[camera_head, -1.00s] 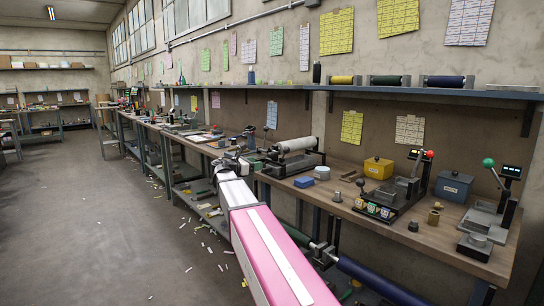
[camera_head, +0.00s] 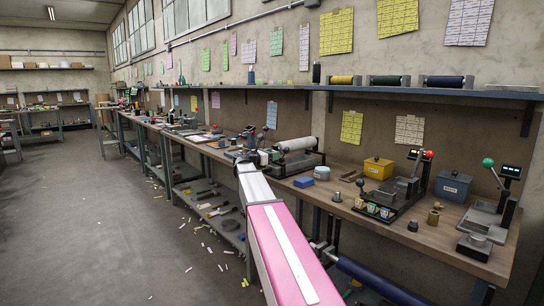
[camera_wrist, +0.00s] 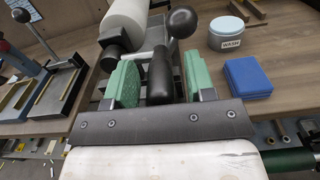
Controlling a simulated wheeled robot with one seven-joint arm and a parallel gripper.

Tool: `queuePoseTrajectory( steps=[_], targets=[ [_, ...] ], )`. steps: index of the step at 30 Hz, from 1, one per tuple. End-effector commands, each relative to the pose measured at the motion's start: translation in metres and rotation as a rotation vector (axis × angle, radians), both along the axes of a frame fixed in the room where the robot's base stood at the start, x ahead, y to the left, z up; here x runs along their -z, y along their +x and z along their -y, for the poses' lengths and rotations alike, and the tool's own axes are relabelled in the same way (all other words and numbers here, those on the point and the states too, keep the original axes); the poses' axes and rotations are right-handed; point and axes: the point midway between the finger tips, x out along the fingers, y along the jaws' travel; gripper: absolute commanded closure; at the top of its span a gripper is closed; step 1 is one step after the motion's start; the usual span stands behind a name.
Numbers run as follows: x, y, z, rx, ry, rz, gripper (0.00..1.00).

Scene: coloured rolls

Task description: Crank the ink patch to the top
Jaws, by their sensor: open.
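The white roller (camera_head: 297,144) sits in a dark stand on the bench; its near end also shows in the wrist view (camera_wrist: 126,20). No ink patch can be made out on the visible part of it. A dark upright crank grip (camera_wrist: 160,76) stands in front of the roller. My gripper (camera_wrist: 162,80) is open, with one green pad on each side of the grip and gaps between. In the head view my gripper (camera_head: 258,157) is at the roller stand's left end, small and partly hidden by my arm. A black ball knob (camera_wrist: 182,21) is just beyond the grip.
A blue block (camera_wrist: 247,77) and a round WASH tin (camera_wrist: 227,34) lie right of my gripper. A lever press (camera_wrist: 55,85) stands to the left. Other presses and boxes, including a yellow box (camera_head: 378,168), fill the bench at right.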

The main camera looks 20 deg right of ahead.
Motion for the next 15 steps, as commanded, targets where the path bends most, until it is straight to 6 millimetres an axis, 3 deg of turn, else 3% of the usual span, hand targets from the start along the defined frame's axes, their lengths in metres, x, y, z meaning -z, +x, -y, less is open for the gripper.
queuePoseTrajectory(
  steps=[8,12,15],
  targets=[
    [0.0001,0.0004,0.001,0.0,0.0,0.0,0.5],
    [0.0001,0.0003,0.001,0.0,0.0,0.0,0.96],
    [0.0001,0.0002,0.0009,0.0,0.0,0.0,1.0]
  ],
)
